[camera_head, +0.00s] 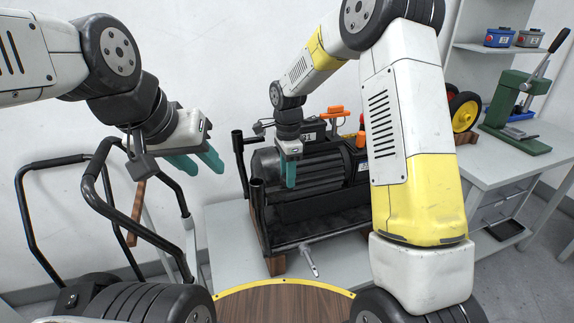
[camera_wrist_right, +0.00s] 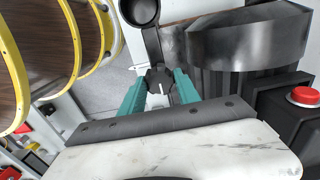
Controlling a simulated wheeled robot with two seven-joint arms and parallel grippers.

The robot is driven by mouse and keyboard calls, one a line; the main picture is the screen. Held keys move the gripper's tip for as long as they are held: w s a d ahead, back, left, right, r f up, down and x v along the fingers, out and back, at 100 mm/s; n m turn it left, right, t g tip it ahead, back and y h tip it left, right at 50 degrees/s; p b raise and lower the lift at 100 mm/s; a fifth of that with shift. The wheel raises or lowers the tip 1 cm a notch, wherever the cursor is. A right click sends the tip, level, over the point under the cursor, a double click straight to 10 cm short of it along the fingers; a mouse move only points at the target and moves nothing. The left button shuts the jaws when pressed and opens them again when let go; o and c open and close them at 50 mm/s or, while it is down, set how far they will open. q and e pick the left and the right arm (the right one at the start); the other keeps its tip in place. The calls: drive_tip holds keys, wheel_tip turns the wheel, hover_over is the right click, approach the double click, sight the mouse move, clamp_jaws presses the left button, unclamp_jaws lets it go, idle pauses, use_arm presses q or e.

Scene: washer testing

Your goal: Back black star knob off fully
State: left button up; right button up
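The black star knob (camera_wrist_right: 159,76) shows in the right wrist view as a small dark lobed shape between the two teal fingertips. My right gripper (camera_wrist_right: 160,82) has one finger on each side of it; whether both fingers press on it is not clear. In the head view my right gripper (camera_head: 290,180) points down in front of the dark ribbed machine (camera_head: 310,172), and the knob cannot be made out there. My left gripper (camera_head: 208,169) is empty, its teal fingers apart, in the air left of the machine.
Black tubular handles (camera_head: 130,225) stand at the left, and the machine's upright bars (camera_head: 240,160) rise close to my right gripper. A T-shaped metal tool (camera_head: 310,260) is at the machine's front. A green press (camera_head: 515,125) stands on the right bench. A round yellow-rimmed wooden top (camera_head: 285,305) lies in front.

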clamp_jaws()
